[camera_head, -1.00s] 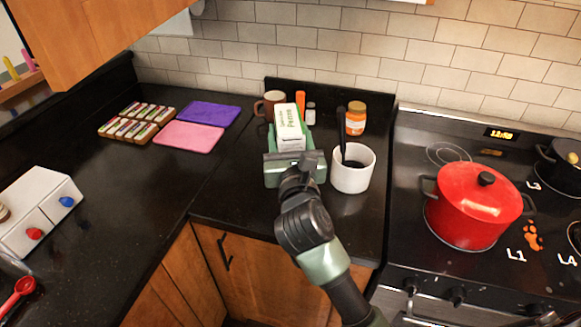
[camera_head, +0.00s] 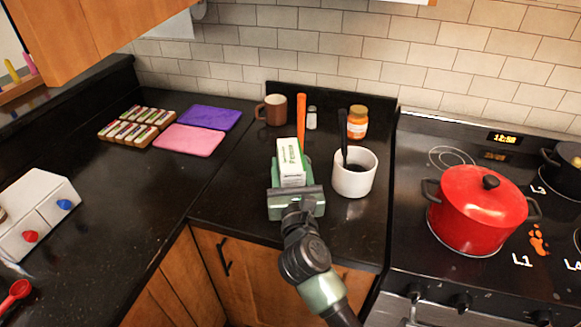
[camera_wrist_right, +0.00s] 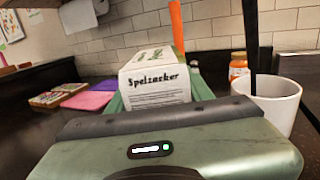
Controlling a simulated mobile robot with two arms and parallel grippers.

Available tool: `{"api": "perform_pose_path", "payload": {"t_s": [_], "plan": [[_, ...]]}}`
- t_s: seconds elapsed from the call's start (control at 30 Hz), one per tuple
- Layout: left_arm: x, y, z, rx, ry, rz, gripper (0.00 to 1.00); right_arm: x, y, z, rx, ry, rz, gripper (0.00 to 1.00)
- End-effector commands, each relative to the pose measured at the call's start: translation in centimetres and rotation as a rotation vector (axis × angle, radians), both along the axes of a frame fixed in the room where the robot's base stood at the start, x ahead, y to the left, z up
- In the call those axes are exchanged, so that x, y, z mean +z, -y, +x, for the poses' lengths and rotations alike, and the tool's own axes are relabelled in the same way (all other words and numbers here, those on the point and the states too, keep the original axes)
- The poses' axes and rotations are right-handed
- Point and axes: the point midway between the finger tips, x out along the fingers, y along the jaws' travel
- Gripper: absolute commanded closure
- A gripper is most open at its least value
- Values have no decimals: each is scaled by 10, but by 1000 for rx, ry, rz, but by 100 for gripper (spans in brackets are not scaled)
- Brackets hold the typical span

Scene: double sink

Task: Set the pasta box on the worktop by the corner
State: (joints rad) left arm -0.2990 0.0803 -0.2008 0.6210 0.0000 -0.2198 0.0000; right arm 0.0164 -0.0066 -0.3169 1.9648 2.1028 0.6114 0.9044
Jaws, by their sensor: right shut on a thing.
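The pasta box (camera_head: 292,162) is white with green panels and sits between the green fingers of my right gripper (camera_head: 291,172), which is shut on it. The box also shows in the right wrist view (camera_wrist_right: 154,80), its near face lettered "Spelzacker". I cannot tell whether its underside touches the worktop. The black worktop (camera_head: 120,215) forms an L, with its inner front corner left of my right gripper. My left gripper is not in view.
A white pot (camera_head: 352,182) holding a dark utensil stands close right of the box. Behind are a brown mug (camera_head: 274,109), an orange-lidded jar (camera_head: 357,122), a shaker (camera_head: 312,118) and an upright orange item (camera_head: 301,118). Left lie pink (camera_head: 190,141) and purple (camera_head: 210,117) mats; bare worktop lies between.

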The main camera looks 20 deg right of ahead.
Motion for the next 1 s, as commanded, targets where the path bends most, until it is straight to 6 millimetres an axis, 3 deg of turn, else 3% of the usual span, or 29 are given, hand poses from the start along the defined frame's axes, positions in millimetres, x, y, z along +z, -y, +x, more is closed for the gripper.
{"api": "perform_pose_path", "payload": {"t_s": [0.07,0.1,0.17,0.57,0.77,1.0], "plan": [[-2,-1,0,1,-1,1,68,-1,0,0,1,4,0,100],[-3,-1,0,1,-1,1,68,-4,0,0,0,-1,1,46],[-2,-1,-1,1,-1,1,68,-3,0,0,0,-1,1,30],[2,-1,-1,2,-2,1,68,3,0,0,0,1,0,27],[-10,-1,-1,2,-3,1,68,-6,-7,-32,2,-2,3,27],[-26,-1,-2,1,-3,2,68,-9,-17,-83,2,-3,2,27]]}}
